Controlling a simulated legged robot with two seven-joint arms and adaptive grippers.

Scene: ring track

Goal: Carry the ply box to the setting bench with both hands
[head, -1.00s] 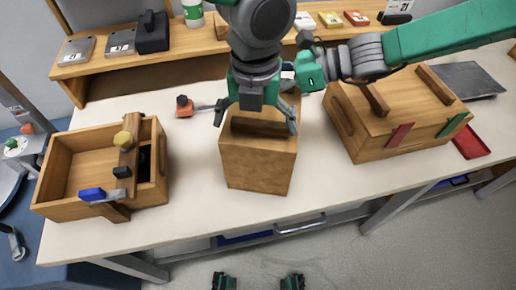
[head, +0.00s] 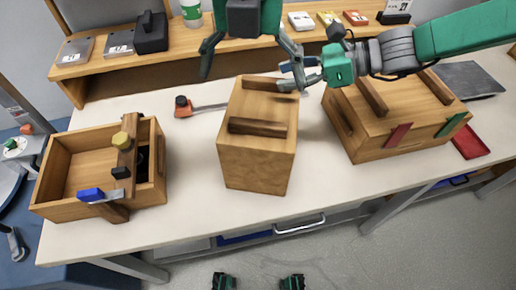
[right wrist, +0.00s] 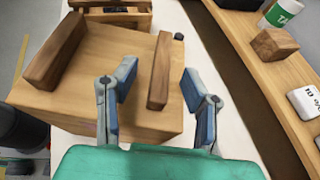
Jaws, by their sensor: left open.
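A wooden box (head: 256,150) with two dark bars on its top stands on the white bench (head: 210,215), in the middle of the head view. It also fills the left of the right wrist view (right wrist: 110,115). I take it as the ply box. My left gripper (head: 252,66) is open and empty, raised above and behind it. My right gripper (head: 298,80) is at the box's right rear edge. In the right wrist view its open fingers (right wrist: 158,98) stand on either side of the rear bar (right wrist: 160,68), with gaps. Which surface is the setting bench, I cannot tell.
An open wooden box (head: 75,205) with a clamp stands at left. A larger lidded box (head: 400,125) with red and green tags stands at right, beside a red tray (head: 470,146). An orange-ended tool (head: 184,107) lies behind. A shelf (head: 120,62) runs along the back.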

